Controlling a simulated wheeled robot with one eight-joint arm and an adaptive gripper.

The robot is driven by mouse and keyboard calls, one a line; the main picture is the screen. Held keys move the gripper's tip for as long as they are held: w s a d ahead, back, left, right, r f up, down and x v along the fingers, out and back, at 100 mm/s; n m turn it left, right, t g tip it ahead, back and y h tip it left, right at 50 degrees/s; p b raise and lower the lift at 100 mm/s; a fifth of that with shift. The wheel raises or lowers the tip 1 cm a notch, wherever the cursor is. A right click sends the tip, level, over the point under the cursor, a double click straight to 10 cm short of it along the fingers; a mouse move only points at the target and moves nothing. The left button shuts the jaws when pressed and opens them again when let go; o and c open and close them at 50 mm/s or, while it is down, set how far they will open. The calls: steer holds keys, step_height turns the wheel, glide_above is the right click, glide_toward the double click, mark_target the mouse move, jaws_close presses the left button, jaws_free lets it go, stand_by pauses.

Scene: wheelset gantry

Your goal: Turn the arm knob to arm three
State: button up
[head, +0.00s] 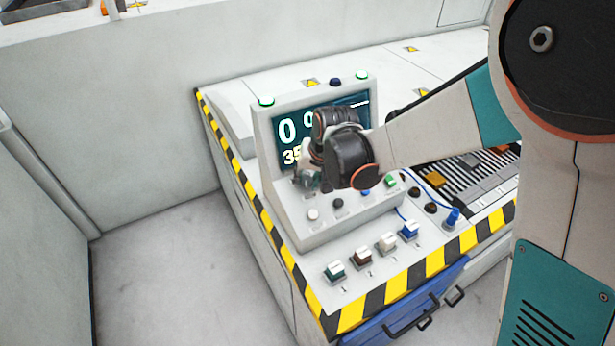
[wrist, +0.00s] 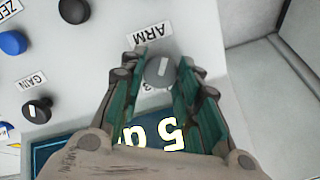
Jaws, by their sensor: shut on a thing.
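The arm knob (wrist: 160,72) is a round grey knob with a short white mark on top. It sits beside the upside-down ARM label (wrist: 148,33) in the wrist view. My gripper (wrist: 162,62) has its two green-padded fingers on either side of the knob, shut on it. The mark runs nearly up and down in the wrist view, leaning slightly right. A digit by the knob is partly hidden by the fingers and cannot be read surely. In the head view my gripper (head: 312,178) is at the console face below the display (head: 289,130), and hides the knob.
A dark gain knob (wrist: 37,110), a blue knob (wrist: 12,43) and another dark knob (wrist: 74,10) share the panel. Hazard-striped edging (head: 345,314) borders the desk.

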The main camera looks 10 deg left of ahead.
steer(key=m, duration=0.5)
steer(key=shift+m, duration=0.3)
steer(key=m, duration=0.5)
steer(key=shift+d+m, duration=0.1)
steer(key=shift+m, duration=0.2)
steer(key=o, duration=1.1)
steer(key=v, duration=0.7)
steer(key=shift+s+d+r, duration=0.15)
steer(key=shift+s+d, duration=0.05)
steer(key=shift+s, duration=0.05)
